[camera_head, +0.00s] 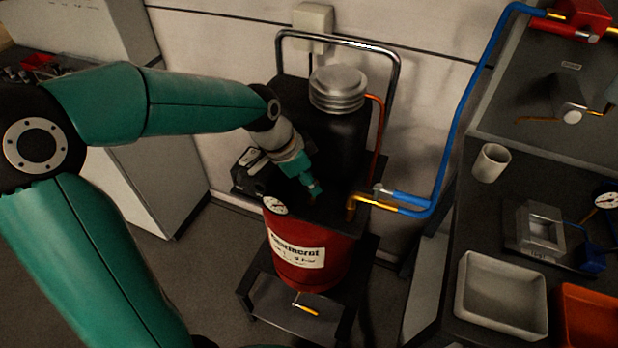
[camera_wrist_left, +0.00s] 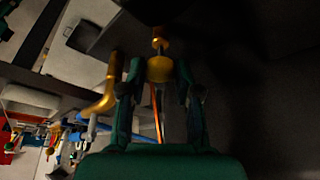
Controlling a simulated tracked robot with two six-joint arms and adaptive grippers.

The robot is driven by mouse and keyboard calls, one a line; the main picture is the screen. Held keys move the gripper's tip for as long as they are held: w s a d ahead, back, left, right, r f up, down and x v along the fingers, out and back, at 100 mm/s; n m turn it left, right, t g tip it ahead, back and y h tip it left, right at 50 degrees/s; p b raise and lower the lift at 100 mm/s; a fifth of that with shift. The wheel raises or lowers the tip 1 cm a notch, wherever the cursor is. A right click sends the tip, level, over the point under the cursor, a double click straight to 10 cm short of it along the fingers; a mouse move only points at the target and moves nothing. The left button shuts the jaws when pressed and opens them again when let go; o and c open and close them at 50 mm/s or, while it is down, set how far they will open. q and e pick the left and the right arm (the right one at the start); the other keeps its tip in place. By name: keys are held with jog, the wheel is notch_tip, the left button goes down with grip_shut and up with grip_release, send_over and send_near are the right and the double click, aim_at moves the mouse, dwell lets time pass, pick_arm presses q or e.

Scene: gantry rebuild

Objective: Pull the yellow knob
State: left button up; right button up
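The yellow knob (camera_wrist_left: 160,68) shows in the left wrist view, round and on a short stem, between the fingertips of my left gripper (camera_wrist_left: 160,72). The fingers stand apart on either side of it, with a narrow dark gap on each side; I see no clear contact. In the head view my left gripper (camera_head: 314,190) points down at the top of the red tank (camera_head: 305,240), behind its gauge. The knob cannot be made out clearly there. My right gripper is not in view.
A brass elbow (camera_wrist_left: 104,88) with a blue hose (camera_head: 459,110) stands close beside the gripper. A black cylinder with a metal cap (camera_head: 338,88) and a tube handle (camera_head: 392,65) rise behind. A dark bench with a white tray (camera_head: 500,296) is at right.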

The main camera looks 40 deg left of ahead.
pick_arm(q)
grip_shut()
jog(key=shift+r, duration=0.75)
jog(key=o, duration=0.6)
grip_release()
jog(key=shift+o, duration=0.2)
jog(key=v, duration=1.1)
jog(key=shift+r, duration=0.35)
jog(key=shift+s+a, duration=0.1)
